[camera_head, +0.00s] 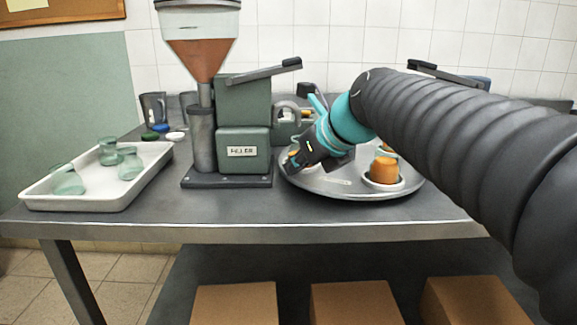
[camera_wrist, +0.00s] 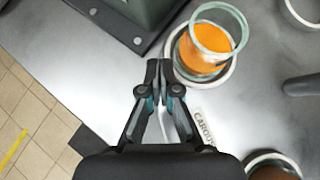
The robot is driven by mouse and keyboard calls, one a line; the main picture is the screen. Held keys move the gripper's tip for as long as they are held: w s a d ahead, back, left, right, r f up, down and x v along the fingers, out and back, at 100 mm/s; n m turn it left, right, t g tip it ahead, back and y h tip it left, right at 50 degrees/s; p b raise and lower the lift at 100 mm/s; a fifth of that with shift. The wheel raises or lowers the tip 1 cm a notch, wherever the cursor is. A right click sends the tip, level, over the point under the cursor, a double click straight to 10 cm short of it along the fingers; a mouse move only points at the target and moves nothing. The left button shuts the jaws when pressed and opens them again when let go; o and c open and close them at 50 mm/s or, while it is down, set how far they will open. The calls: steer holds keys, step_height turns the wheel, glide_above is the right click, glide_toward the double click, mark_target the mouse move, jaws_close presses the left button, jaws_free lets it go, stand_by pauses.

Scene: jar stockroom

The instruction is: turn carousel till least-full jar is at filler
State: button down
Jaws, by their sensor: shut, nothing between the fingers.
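The round grey carousel (camera_head: 340,186) sits on the table right of the green filler (camera_head: 243,150), whose hopper (camera_head: 200,55) holds orange-brown contents. My gripper (camera_wrist: 158,65) is shut and empty, low over the carousel's left side in the head view (camera_head: 293,162). In the wrist view a glass jar (camera_wrist: 208,45) partly filled with orange stands in a white ring right of the fingertips; I cannot tell if they touch. Another jar (camera_wrist: 272,172) is cut off at the bottom right. An orange-filled jar (camera_head: 384,170) stands at the carousel's front right. My arm hides others.
A white tray (camera_head: 155,165) with several empty glass jars stands at the left. Glasses and coloured lids (camera_head: 150,136) lie behind it. A dark grey post or handle (camera_wrist: 300,85) rises from the carousel. Cardboard boxes (camera_head: 235,302) are below the table.

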steer(key=shift+w+a, duration=0.4)
steer(key=shift+w, duration=0.4)
steer(key=shift+w+a, duration=0.4)
steer(key=shift+w, duration=0.45)
steer(key=s, duration=0.2)
steer(key=s+a, duration=0.1)
steer(key=s, duration=0.1)
steer(key=shift+a, duration=0.2)
steer(key=s+a+r, duration=0.2)
steer(key=s+r, duration=0.4)
steer(key=s, duration=0.1)
steer(key=shift+r, duration=0.35)
steer(key=shift+a, duration=0.1)
